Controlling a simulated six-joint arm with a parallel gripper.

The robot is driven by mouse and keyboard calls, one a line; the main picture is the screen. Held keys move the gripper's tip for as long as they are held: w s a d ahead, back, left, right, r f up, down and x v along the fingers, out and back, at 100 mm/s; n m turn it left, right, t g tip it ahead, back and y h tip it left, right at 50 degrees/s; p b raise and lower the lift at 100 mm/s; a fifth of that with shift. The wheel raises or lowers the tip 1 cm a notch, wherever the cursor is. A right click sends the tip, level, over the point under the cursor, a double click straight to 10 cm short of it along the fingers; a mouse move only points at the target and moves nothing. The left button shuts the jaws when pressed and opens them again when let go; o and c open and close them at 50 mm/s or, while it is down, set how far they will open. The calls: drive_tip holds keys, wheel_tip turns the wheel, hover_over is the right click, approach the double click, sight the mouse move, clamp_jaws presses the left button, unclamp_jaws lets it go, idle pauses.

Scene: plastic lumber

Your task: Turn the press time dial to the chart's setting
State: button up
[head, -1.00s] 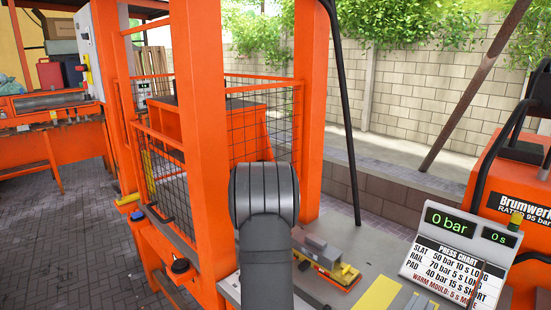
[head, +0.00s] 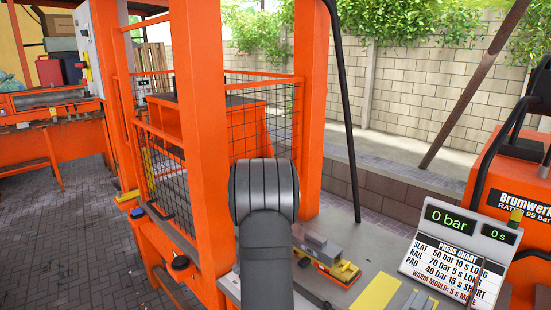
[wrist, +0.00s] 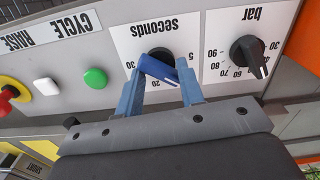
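The seconds dial (wrist: 162,53) is a black knob on a white scale, upside down in the wrist view. A blue bar (wrist: 158,70) lies slanted across its front. My gripper (wrist: 160,78) has its two blue fingers spread at the two ends of this bar; I cannot tell whether they press on it. The press chart (head: 452,262) reads SLAT 50 bar 10 s LONG, RAIL 70 bar 5 s LONG, PAD 40 bar 15 s SHORT, WARM MOULD: 5 s MORE. The display (head: 468,222) above shows 0 bar and 0 s. In the head view my arm hides the gripper.
The bar dial (wrist: 248,57), black with a white pointer line, is close right of my gripper. A green button (wrist: 95,78), a white button (wrist: 46,86) and a red knob on yellow (wrist: 10,92) are left. The orange press frame (head: 205,130) stands beside my arm.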

idle(0.6)
drive_tip(key=shift+r, duration=0.3)
wheel_tip(320, 180, up, 17)
drive_tip(key=n, duration=0.9)
wheel_tip(320, 180, down, 18)
drive_tip(key=shift+r, duration=0.2)
